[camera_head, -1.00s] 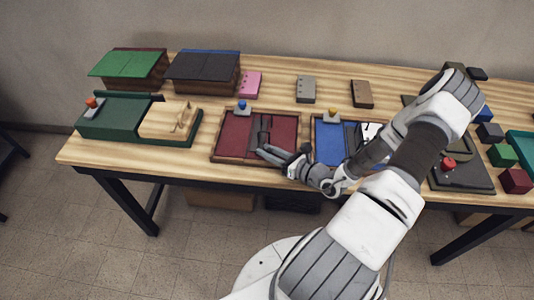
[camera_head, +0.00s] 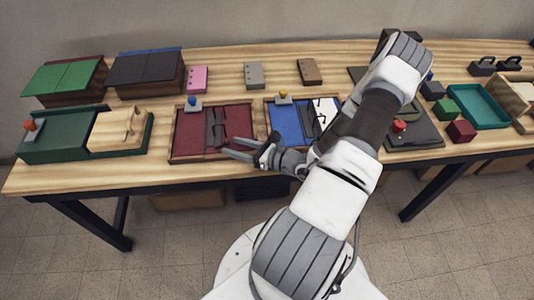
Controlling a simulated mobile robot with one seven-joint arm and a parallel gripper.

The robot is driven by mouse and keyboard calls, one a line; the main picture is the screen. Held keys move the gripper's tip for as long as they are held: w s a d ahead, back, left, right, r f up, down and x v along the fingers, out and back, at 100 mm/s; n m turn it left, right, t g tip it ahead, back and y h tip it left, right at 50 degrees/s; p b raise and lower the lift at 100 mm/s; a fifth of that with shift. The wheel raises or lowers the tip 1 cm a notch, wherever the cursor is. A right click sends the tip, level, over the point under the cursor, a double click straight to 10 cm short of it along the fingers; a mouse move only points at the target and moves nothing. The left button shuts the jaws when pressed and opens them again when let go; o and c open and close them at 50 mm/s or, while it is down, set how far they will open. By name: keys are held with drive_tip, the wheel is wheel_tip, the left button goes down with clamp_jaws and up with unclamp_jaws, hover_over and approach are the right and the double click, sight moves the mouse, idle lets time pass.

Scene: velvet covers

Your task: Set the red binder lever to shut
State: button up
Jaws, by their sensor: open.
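The red binder (camera_head: 184,134) lies open on the table left of centre, with two dark red panels in a wooden-edged frame. A dark upright mechanism (camera_head: 215,128) runs along its middle. A small grey block with a blue knob (camera_head: 193,102) stands at its top edge; I cannot tell how its lever is set. My gripper (camera_head: 228,145) is open and empty, pointing left over the lower right part of the red binder. Its fingers are spread apart, and I cannot tell whether they touch the panel.
A blue binder (camera_head: 286,124) with a yellow knob (camera_head: 283,95) lies just right. A green case (camera_head: 62,137) is at left. A dark board with a red knob (camera_head: 399,126) is at right. Pink, grey and brown blocks stand behind.

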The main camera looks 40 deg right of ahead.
drive_tip(key=v, duration=1.4)
